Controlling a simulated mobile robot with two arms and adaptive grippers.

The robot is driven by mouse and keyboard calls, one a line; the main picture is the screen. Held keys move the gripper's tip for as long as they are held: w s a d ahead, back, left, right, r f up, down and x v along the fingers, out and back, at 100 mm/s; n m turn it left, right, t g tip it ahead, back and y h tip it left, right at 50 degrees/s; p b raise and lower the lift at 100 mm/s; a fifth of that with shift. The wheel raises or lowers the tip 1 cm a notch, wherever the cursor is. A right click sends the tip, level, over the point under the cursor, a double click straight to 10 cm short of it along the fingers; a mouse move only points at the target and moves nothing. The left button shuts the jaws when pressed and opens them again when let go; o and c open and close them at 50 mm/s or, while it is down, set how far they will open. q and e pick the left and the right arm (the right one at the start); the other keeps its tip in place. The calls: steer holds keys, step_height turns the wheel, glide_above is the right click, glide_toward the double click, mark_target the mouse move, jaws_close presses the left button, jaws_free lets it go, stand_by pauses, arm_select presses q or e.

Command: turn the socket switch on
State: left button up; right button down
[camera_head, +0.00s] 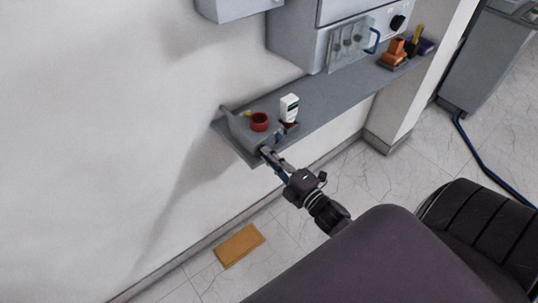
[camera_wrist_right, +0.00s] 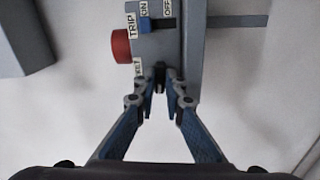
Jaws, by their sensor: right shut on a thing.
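A grey switch box (camera_wrist_right: 178,48) with labels TRIP, ON, OFF and KEY fills the top middle of the right wrist view. A blue switch lever (camera_wrist_right: 152,25) sits below the ON and OFF labels, nearer the ON side. A red round button (camera_wrist_right: 121,46) sticks out at the box's left. My right gripper (camera_wrist_right: 160,72) has its fingertips together on a small dark piece beside the KEY label, which the fingers mostly hide. In the head view, my right gripper (camera_head: 266,152) reaches the front left end of a grey wall shelf (camera_head: 325,98). My left gripper is not in view.
A red round thing (camera_head: 259,122) and a white box (camera_head: 289,107) stand at the shelf's left end. Orange items (camera_head: 395,52) are at its right end. Grey cabinets (camera_head: 300,38) hang above. A tan slab (camera_head: 239,245) lies on the floor.

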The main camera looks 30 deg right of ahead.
steer(key=m+p, duration=0.4)
steer(key=m, duration=1.2)
steer(key=shift+f, duration=0.1)
steer(key=shift+m, duration=0.5)
steer(key=c, duration=2.3)
jaws_free()
steer(key=shift+s, duration=0.1)
steer(key=s+d, duration=0.1)
steer(key=s, duration=1.1)
